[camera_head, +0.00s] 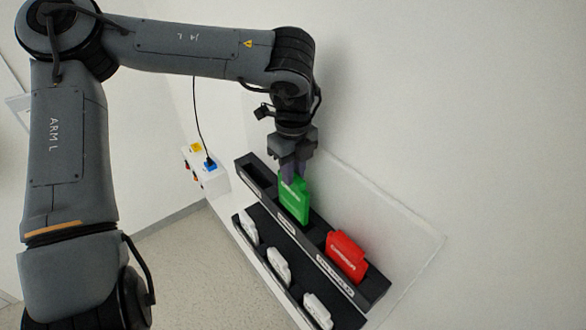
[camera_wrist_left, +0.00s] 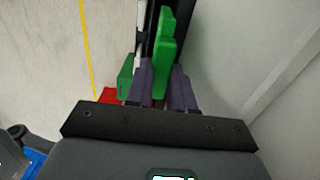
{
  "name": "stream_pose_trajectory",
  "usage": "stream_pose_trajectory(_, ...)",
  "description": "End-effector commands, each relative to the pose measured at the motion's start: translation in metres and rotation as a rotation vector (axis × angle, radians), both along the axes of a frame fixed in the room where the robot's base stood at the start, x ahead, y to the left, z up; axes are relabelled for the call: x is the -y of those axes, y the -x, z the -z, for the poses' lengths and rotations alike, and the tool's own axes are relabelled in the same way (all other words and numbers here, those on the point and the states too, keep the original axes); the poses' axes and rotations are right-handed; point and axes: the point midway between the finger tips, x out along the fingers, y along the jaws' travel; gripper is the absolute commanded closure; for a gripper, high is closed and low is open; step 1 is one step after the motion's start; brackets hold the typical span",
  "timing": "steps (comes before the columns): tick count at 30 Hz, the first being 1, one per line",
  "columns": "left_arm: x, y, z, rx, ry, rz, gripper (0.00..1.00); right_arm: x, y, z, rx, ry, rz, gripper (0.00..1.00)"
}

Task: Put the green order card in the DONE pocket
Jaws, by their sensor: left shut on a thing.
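The green order card (camera_head: 293,202) stands upright at the middle pocket of the dark upper rack (camera_head: 317,232). My left gripper (camera_head: 293,172) is above it, shut on its top edge. In the left wrist view, the green card (camera_wrist_left: 164,55) shows between the two dark fingers of my left gripper (camera_wrist_left: 160,88). Whether the card's lower edge is inside the pocket or just above it is unclear. A red card (camera_head: 346,256) stands in the right pocket. The left pocket (camera_head: 257,172) looks empty. The pocket labels are too small to read surely. My right gripper is out of view.
A lower dark rack (camera_head: 262,240) in front holds white pieces (camera_head: 279,266). A white box (camera_head: 212,181) with a blue plug and black cable is at the left end. A clear panel (camera_head: 400,225) and white wall stand behind the racks.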

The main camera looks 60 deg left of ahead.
Motion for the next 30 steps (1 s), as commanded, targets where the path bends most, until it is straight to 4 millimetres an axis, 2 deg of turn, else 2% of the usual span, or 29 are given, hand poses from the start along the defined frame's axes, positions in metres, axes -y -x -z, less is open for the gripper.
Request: stream_pose_trajectory(30, 0.000, 0.000, 0.042, 0.000, 0.000, 0.001, 1.00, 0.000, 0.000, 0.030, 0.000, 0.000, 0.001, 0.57)
